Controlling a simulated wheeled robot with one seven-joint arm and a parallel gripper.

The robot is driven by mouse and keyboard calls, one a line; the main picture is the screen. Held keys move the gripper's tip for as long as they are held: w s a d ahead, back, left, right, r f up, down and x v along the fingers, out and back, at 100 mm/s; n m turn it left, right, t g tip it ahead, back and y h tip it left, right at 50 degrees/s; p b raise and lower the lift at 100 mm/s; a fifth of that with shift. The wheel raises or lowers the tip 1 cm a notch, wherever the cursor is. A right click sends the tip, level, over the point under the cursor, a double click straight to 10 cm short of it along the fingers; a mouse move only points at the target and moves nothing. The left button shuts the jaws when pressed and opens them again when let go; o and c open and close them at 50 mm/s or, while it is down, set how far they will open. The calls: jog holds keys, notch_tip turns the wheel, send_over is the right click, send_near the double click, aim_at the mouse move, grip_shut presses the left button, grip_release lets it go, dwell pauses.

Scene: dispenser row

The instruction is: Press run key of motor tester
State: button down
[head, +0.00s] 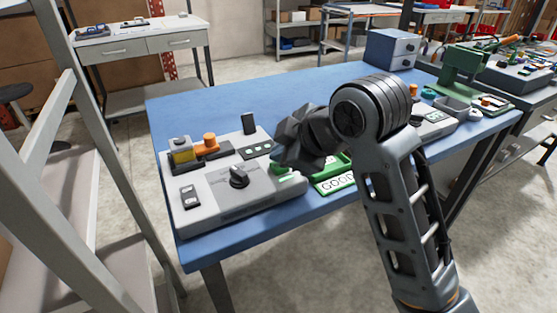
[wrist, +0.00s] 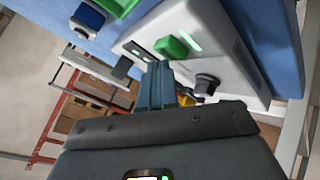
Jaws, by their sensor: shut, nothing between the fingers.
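The motor tester (head: 215,196) is a light grey box on the left part of the blue bench. It carries a black knob (head: 238,177), a small dark panel with lit marks (head: 256,149), and a yellow and orange motor-like part (head: 205,146). A green key (wrist: 172,47) with a lit green strip beside it shows on the tester in the wrist view. My gripper (head: 282,158) is shut and empty over the tester's right side. In the wrist view its fingertips (wrist: 160,68) appear close to the green key; I cannot tell whether they touch it.
A green tray labelled GOOD (head: 335,184) lies right of the tester, partly behind my arm. A blue-grey drawer box (head: 390,50) and a green press-like machine (head: 462,72) stand further right. The bench's back left is clear.

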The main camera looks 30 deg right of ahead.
jog(key=shift+r+p, duration=0.4)
jog(key=shift+r, duration=0.25)
jog(key=shift+r, duration=0.1)
notch_tip(320, 180, up, 6)
jog(key=p, duration=0.5)
jog(key=shift+p, duration=0.3)
jog(key=shift+f, duration=0.2)
